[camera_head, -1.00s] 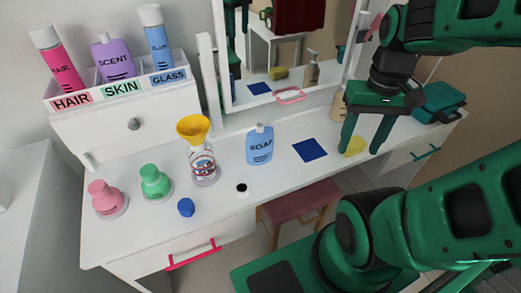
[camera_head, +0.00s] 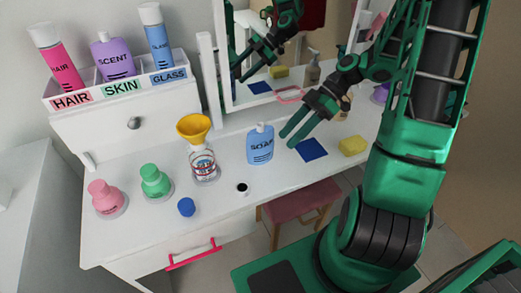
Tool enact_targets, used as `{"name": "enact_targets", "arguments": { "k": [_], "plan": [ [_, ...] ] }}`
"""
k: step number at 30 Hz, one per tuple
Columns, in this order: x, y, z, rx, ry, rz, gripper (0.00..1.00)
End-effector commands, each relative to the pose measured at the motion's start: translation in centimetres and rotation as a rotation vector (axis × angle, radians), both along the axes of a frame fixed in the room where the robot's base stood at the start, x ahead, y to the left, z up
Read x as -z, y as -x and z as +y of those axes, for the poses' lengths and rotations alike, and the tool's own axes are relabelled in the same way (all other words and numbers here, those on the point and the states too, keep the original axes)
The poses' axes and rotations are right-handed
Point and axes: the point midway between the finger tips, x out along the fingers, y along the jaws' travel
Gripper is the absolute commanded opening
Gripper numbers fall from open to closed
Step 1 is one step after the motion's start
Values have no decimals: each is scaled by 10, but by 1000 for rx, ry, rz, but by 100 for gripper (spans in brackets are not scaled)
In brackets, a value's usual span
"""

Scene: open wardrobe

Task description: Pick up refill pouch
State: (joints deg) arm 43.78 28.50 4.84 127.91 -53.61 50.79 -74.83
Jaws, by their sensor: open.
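The refill pouch (camera_head: 260,147) is blue, labelled SOAP, with a pale cap, and stands upright on the white dressing table (camera_head: 225,220). My gripper (camera_head: 288,141) is open and empty just to the right of the pouch, its two fingers pointing left and down towards it. A small gap shows between the fingertips and the pouch. A clear bottle (camera_head: 203,165) with a yellow funnel (camera_head: 194,128) in its neck stands to the left of the pouch.
A blue cloth (camera_head: 311,150) and a yellow sponge (camera_head: 353,146) lie right of the pouch. Pink (camera_head: 104,196) and green (camera_head: 155,181) bottles and a blue cap (camera_head: 186,207) stand front left. The mirror (camera_head: 275,60) rises behind. A pink stool (camera_head: 300,203) is below.

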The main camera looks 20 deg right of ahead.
Motion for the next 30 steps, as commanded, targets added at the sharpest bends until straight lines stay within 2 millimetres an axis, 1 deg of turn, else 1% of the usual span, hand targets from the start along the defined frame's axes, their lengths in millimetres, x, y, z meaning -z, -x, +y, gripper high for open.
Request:
{"name": "enact_targets", "arguments": {
  "k": [1,4,9,12,14,17,21,24,30],
  "plan": [
    [3,-5,0,-25,-57,-48,51],
    [4,-13,2,-70,-153,-152,51],
    [-4,-26,15,-100,-289,-302,51],
    [-8,-31,20,-107,-334,-356,51],
    [-9,-33,23,-111,-350,-375,51],
    [-7,-33,34,-113,-361,-384,51],
    [0,-33,54,-113,-359,-383,51],
    [5,-33,64,-111,-357,-384,51],
    [10,-33,74,-107,-355,-384,51]
  ]
}}
